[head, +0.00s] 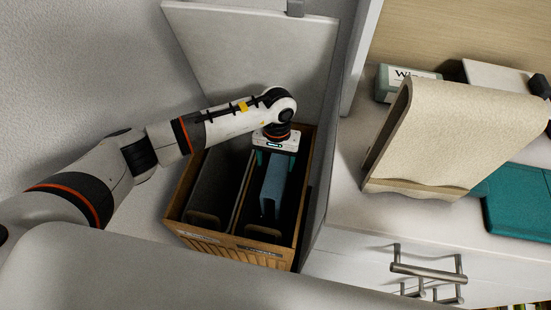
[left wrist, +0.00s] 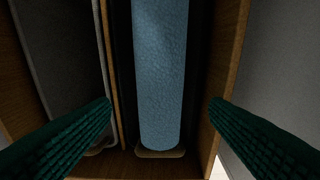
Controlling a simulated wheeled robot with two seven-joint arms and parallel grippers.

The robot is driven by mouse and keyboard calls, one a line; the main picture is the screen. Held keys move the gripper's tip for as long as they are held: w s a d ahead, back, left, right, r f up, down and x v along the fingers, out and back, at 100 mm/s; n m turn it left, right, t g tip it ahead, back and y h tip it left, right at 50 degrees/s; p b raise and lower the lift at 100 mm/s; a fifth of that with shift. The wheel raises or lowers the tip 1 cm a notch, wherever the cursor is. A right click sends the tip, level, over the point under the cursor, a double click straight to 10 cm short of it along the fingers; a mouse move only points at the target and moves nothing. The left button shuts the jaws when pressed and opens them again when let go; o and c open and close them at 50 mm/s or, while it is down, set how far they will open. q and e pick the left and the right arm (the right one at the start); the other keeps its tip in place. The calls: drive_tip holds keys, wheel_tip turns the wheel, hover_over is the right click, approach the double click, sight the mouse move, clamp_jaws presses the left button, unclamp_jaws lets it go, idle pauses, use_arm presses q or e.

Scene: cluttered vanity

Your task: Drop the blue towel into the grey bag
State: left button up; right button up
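The blue towel (head: 273,185) hangs or stands down in the right-hand compartment of a wooden bin, in the dark-lined bag (head: 288,215). The left wrist view shows the towel (left wrist: 160,70) as a long strip between dark liner walls, its near end by a tan handle. The grey bag (head: 218,185) lines the left compartment and looks empty; its grey side also shows in the left wrist view (left wrist: 55,60). My left gripper (head: 276,160) is over the right compartment, its teal fingers spread wide (left wrist: 162,108) on either side of the towel, not touching it. My right gripper is out of view.
The wooden bin (head: 230,248) stands between a wall and a white cabinet, with a raised white lid panel (head: 250,50) behind. Drawer handles (head: 428,273) jut out at the right.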

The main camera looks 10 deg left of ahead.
use_arm(q)
drive_tip(key=shift+o, duration=0.3)
drive_tip(key=shift+r, duration=0.45)
wheel_tip(320, 180, up, 11)
drive_tip(key=w+p, duration=0.1)
drive_tip(key=p, duration=0.3)
drive_tip(key=shift+w, duration=0.25)
